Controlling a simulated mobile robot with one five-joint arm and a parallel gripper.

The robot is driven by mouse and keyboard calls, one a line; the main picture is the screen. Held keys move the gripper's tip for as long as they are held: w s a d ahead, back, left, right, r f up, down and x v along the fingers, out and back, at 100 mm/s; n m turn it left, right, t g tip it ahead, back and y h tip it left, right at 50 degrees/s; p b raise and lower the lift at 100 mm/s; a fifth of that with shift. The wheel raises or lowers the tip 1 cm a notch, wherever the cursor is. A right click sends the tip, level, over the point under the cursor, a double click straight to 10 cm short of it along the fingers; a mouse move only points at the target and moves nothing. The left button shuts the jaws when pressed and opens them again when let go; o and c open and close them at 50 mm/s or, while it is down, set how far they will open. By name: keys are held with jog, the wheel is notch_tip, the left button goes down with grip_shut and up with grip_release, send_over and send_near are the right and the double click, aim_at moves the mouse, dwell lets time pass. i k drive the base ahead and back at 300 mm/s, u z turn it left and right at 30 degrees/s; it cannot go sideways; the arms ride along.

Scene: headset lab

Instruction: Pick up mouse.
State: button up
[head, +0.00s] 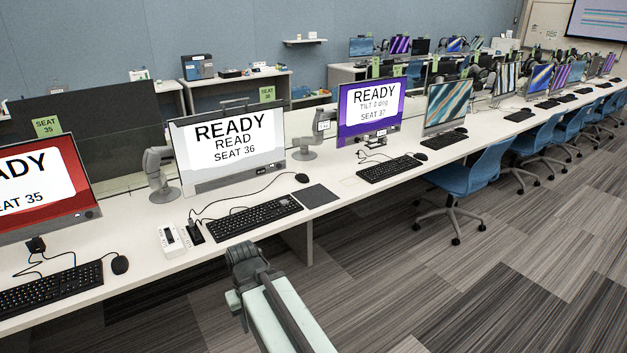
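A black mouse (302,178) lies on the long white desk (345,187) at seat 36, behind a dark mouse pad (317,195). Another black mouse (120,264) lies right of the seat 35 keyboard, and one more (421,156) lies right of the seat 37 keyboard. The picture does not tell which mouse the task means. My gripper (243,258) is in front of the desk's front edge, below the seat 36 keyboard in the picture and apart from all three mice. Its fingers are small and dark, and their opening cannot be made out.
A black keyboard (254,217) lies left of the pad, with white and black small devices (170,238) beside it. Monitors (228,145) line the desk's back. A blue chair (474,173) stands at the right. Carpet (400,270) in front is clear.

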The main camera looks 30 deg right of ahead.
aim_at(303, 178)
jog(key=z, duration=0.15)
jog(key=i, duration=1)
jog(key=u, duration=0.1)
